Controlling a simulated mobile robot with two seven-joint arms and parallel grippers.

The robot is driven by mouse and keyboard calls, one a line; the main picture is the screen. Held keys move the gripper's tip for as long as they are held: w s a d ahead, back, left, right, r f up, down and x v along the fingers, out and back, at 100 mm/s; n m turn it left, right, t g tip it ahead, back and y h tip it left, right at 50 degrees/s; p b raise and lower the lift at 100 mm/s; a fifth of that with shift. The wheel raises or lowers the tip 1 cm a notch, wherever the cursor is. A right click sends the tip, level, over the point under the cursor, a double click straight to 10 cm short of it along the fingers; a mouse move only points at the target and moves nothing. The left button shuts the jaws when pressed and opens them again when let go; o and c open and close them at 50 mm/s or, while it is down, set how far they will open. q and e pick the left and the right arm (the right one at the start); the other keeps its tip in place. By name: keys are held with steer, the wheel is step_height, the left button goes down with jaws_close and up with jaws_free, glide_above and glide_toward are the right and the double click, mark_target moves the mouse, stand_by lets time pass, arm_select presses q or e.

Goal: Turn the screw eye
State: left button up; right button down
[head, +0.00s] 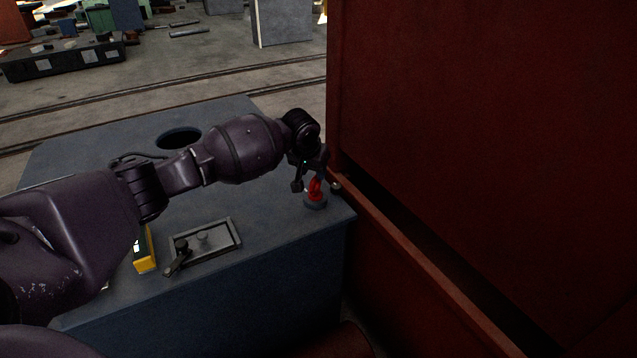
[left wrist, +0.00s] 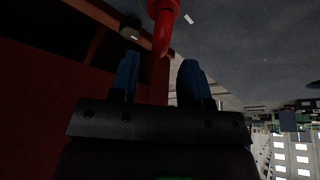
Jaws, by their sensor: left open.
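The screw eye (head: 315,188) is red and stands on a round grey base at the right corner of the blue-grey bench top. In the left wrist view the red screw eye (left wrist: 163,24) hangs in from the top, just beyond and between the blue fingertips. My left gripper (head: 308,180) is right at the screw eye, with its fingers pointing down. I cannot tell whether a finger touches the screw eye. My right gripper is out of view.
The bench (head: 270,250) carries a grey plate with a lever (head: 205,241), a yellow object (head: 144,250) and a round dark hole (head: 178,138). A tall dark red machine wall (head: 470,150) stands close on the right of the screw eye. Rails cross the floor behind.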

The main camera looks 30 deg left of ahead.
mark_target(315, 176)
arm_select(q)
steer(key=b+x, duration=0.1)
steer(key=x, duration=0.3)
steer(key=shift+f, duration=0.4)
steer(key=shift+w+f+b, duration=0.35)
steer(key=shift+f+b, duration=0.05)
steer(key=shift+f, duration=0.05)
jaws_close()
